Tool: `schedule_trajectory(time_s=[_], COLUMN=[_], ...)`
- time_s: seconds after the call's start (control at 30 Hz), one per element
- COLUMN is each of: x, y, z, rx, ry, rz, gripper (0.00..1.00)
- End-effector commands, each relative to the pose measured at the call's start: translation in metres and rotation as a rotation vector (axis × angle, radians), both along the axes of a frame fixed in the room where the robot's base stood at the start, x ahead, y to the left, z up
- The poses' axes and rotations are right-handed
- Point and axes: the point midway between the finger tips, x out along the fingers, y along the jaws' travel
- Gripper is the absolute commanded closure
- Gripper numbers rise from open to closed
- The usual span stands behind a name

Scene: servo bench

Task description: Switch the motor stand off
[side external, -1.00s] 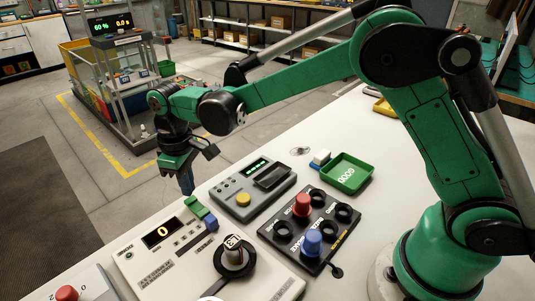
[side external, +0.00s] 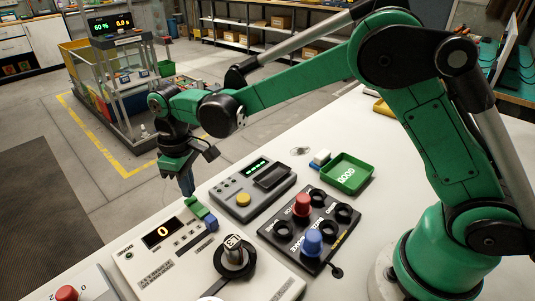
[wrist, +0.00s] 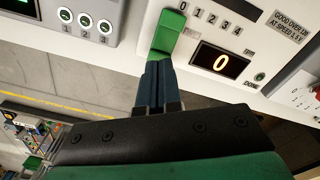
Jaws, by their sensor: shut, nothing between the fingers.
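The motor stand (side external: 150,262) is a white panel at the front left, with a dark display (side external: 163,232) reading 0. A green block-like switch part (side external: 197,207) sits at its far edge, with a blue part (side external: 211,223) beside it. My gripper (side external: 188,192) is shut and empty, pointing down just beyond the green part. In the wrist view my fingertips (wrist: 158,64) are at the near end of the green part (wrist: 168,32); whether they touch it I cannot tell.
A grey box with a yellow button (side external: 243,200) lies to the right of my gripper. A black panel with red and blue pegs (side external: 330,245) and a green tray (side external: 362,187) are further right. A red button (side external: 67,293) is at front left.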

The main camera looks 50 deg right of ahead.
Motion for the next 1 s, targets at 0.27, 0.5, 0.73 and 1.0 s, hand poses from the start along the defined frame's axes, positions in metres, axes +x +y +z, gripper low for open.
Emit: schedule_trajectory(time_s=[0.27, 0.5, 0.73, 1.0], x=[0.0, 0.0, 0.0, 0.0], y=[0.0, 0.0, 0.0, 0.0], z=[-0.004, -0.008, -0.011, -0.015], rx=[0.0, 0.0, 0.0, 0.0], ry=[0.0, 0.0, 0.0, 0.0], rz=[0.0, 0.0, 0.0, 0.0], gripper=[1.0, 1.0, 1.0, 1.0])
